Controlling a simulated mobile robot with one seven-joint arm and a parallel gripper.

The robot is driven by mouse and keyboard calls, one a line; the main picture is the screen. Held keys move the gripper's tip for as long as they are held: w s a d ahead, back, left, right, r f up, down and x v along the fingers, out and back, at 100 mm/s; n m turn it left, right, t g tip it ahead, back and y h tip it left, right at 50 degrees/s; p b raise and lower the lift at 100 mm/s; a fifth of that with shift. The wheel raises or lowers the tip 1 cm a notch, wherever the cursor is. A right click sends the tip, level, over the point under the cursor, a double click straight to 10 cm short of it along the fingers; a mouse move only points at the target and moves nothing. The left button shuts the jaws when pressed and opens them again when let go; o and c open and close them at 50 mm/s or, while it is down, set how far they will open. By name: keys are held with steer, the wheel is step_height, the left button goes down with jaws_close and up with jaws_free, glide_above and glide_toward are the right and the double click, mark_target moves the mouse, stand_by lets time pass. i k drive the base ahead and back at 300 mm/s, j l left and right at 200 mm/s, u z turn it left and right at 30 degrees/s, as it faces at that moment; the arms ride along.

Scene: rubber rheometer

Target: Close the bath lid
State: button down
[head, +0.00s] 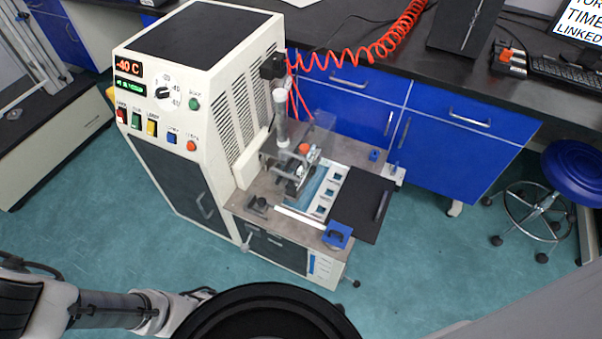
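The bath lid (357,213) is a flat dark panel with a bar handle (382,205) near its right edge. It lies to the right of the bath (312,186) and sticks out past the right side of the bench top. The bath is uncovered, and its light blue inside and a white strip with several square openings (327,194) show. Part of my arm (95,310) shows at the lower left, well away from the lid. My gripper cannot be made out in this view.
The white machine cabinet (205,95) with a -40 C display stands left of the bath. A clamp assembly (290,165) stands over the bath's left part. A blue block (338,236) sits at the front corner. Blue drawers (440,140) stand behind. The floor (430,260) in front is clear.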

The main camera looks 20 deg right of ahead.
mark_target(362, 201)
steer(key=l+z, duration=0.1)
steer(key=z, duration=0.85)
steer(key=l+u, duration=0.25)
steer(key=l, duration=0.25)
steer(key=l+u, duration=0.25)
steer(key=l, duration=0.25)
steer(key=k, duration=0.7)
steer(key=i+j+z, duration=0.4)
